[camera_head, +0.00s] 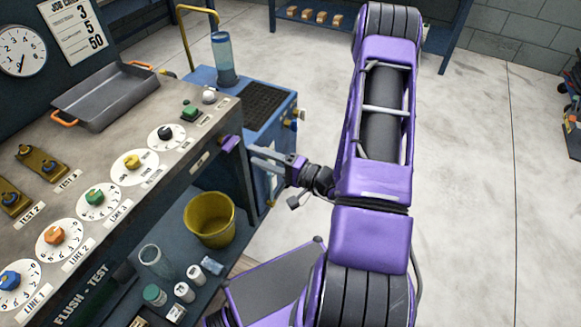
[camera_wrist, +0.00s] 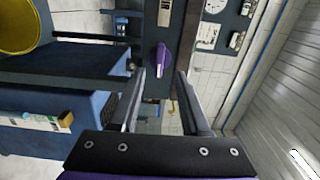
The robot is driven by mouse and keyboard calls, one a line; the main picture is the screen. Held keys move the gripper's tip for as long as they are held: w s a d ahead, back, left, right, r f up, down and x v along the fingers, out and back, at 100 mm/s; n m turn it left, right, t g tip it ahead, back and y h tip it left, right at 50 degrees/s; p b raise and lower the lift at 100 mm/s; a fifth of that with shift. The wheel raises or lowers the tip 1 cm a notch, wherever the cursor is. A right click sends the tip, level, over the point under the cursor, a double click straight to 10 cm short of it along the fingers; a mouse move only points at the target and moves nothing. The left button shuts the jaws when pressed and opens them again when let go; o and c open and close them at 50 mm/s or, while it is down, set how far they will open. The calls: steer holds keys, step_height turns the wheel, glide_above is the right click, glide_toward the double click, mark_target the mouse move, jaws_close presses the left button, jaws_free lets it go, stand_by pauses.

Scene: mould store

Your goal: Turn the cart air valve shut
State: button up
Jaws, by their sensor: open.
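A purple handle (camera_head: 229,143) sticks out from the front edge of the test bench, and it also shows in the wrist view (camera_wrist: 162,58). My gripper (camera_head: 254,157) is open and empty just right of it in the head view. In the wrist view the handle lies ahead, between the lines of my fingers (camera_wrist: 160,75), and appears untouched. The blue cart (camera_head: 275,128) stands behind the bench's end. Small brass and pale fittings (camera_head: 299,114) sit on its side. I cannot tell from any label which part is the cart air valve.
The bench panel (camera_head: 120,195) carries several coloured dials and a grey tray (camera_head: 108,95). A yellow bucket (camera_head: 209,221), jars and small bottles stand on the lower shelf. A clear blue bottle (camera_head: 222,60) stands on the cart. The floor (camera_head: 465,150) at right is open.

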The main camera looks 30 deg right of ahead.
steer(key=v, duration=1)
